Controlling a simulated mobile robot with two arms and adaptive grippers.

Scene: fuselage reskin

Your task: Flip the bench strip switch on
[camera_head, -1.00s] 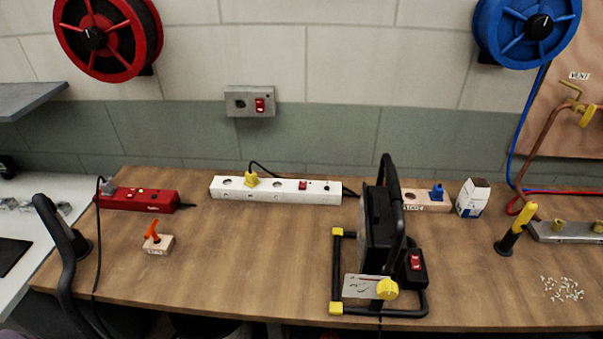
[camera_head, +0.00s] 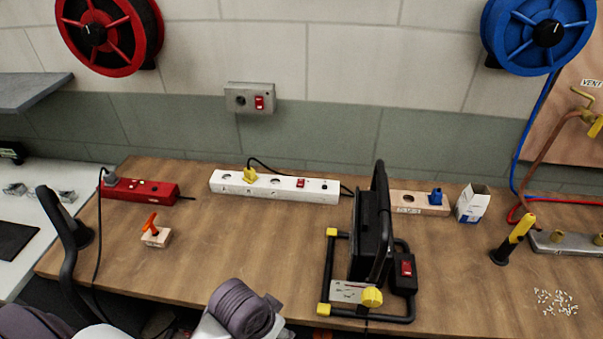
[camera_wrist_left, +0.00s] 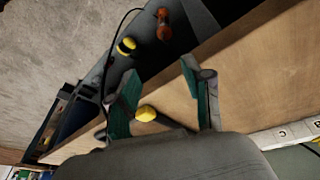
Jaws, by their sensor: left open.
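A long white power strip (camera_head: 222,184) lies along the back of the wooden bench, with a red switch (camera_head: 300,183) right of its middle and a yellow plug (camera_head: 250,175) in a left socket. Whether the switch is on or off is too small to tell. Part of a white strip also shows at the lower right of the left wrist view (camera_wrist_left: 283,136). My left gripper (camera_wrist_left: 157,88) is open and empty in the wrist view, its teal-tipped fingers apart beside the bench edge. My right gripper is not in view.
A red strip (camera_head: 150,190) and a small block with an orange lever (camera_head: 157,238) stand at left. A black framed device (camera_head: 370,240) with a red switch (camera_head: 406,267) stands right of centre.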

